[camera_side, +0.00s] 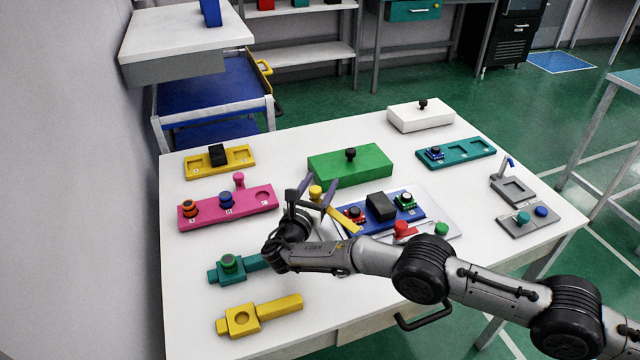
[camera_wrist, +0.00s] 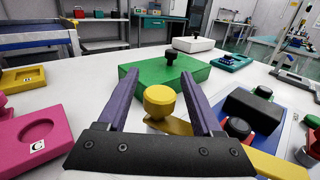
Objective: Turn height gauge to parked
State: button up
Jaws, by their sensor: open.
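A yellow round knob (camera_side: 316,192) on a yellow swing arm (camera_side: 345,219) stands beside the blue fixture; I take it to be the height gauge, though no label shows. In the wrist view the yellow knob (camera_wrist: 160,99) is upright, with part of a yellow arm (camera_wrist: 174,126) under it. My gripper (camera_side: 319,181) is open, with its purple fingers on either side of the knob. The fingers (camera_wrist: 158,74) show gaps on both sides of the knob in the wrist view. My wrist hides part of the gauge's base in the side view.
A blue fixture (camera_side: 376,222) with a black block (camera_side: 380,206) and knobs sits close right. A green box (camera_side: 350,167) with a black knob is just behind. A pink tray (camera_side: 228,208) lies left. Red (camera_side: 401,228) and green (camera_side: 441,229) buttons are front right.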

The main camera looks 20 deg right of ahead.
jog(key=v, duration=1.3)
jog(key=shift+s+a, duration=0.25)
jog(key=shift+s, duration=0.05)
